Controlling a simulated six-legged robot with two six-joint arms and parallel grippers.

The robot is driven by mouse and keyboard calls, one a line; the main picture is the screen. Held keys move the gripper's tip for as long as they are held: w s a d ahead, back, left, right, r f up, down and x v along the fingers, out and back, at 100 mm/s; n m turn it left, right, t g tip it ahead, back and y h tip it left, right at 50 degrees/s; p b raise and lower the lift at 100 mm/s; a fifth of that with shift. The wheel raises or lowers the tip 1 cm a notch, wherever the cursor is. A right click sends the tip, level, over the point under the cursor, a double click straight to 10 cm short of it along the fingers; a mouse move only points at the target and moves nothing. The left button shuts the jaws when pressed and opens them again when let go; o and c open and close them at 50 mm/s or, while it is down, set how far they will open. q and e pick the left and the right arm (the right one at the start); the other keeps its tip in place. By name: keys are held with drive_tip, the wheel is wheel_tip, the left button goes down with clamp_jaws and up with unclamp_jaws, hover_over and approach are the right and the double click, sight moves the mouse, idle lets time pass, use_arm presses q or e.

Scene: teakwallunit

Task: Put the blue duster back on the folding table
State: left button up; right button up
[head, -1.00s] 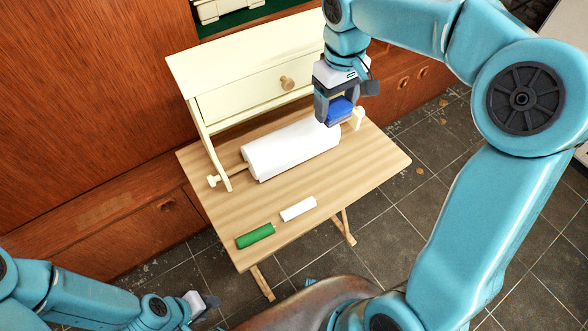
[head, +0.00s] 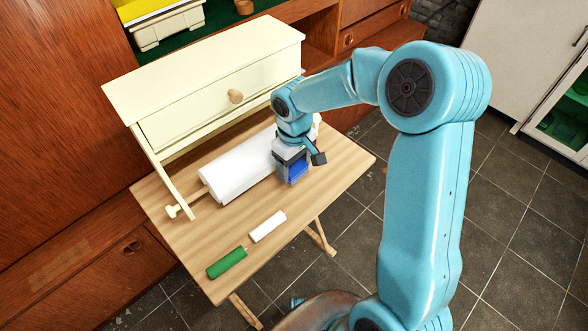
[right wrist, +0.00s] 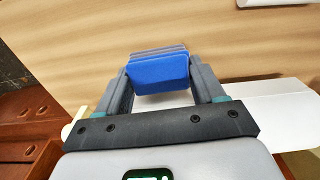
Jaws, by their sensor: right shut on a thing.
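The blue duster (head: 298,172) is between the fingers of my right gripper (head: 297,175), which is shut on it. In the right wrist view the duster (right wrist: 159,72) sits between both fingertips of the gripper (right wrist: 160,80), with wood surface behind it. The folding table (head: 330,180) has a light striped wood top. The gripper is over the table's right part, beside the white roll; I cannot tell whether the duster touches the top. My left gripper is not clearly in view.
A large white roll (head: 238,172) lies under the cream drawer unit (head: 190,118) at the table's back. A green stick (head: 227,262) and a white stick (head: 267,226) lie near the front left edge. The right front of the tabletop is clear.

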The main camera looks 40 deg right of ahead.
wheel_tip(320, 180, down, 2)
drive_tip(key=shift+f, duration=0.15)
drive_tip(key=o, duration=0.9)
drive_tip(key=shift+o, duration=0.2)
